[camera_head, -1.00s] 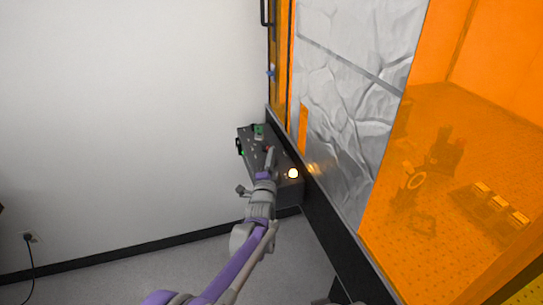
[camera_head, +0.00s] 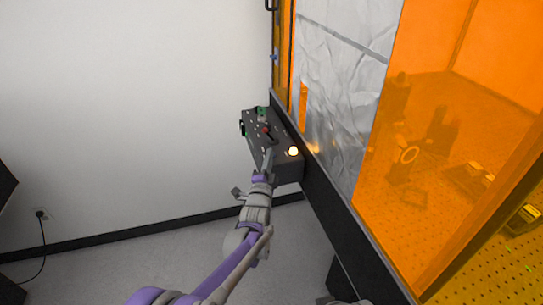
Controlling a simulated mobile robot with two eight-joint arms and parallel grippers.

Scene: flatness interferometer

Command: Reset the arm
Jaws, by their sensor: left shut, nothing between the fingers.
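My left arm comes in from the bottom left, purple and grey. My left gripper (camera_head: 268,160) is shut and empty. Its tips appear in front of the dark control box (camera_head: 286,172), near the box's front part; I cannot tell whether they touch it. The box carries a red control (camera_head: 266,130), a green control (camera_head: 262,112) and a glowing lamp (camera_head: 293,151) at its right edge.
An orange transparent enclosure (camera_head: 425,150) with a crumpled silver panel (camera_head: 340,90) stands on the right, with optical parts inside. A white wall (camera_head: 120,110) is at left, with a cable at an outlet (camera_head: 41,214). Grey floor (camera_head: 150,268) is clear between.

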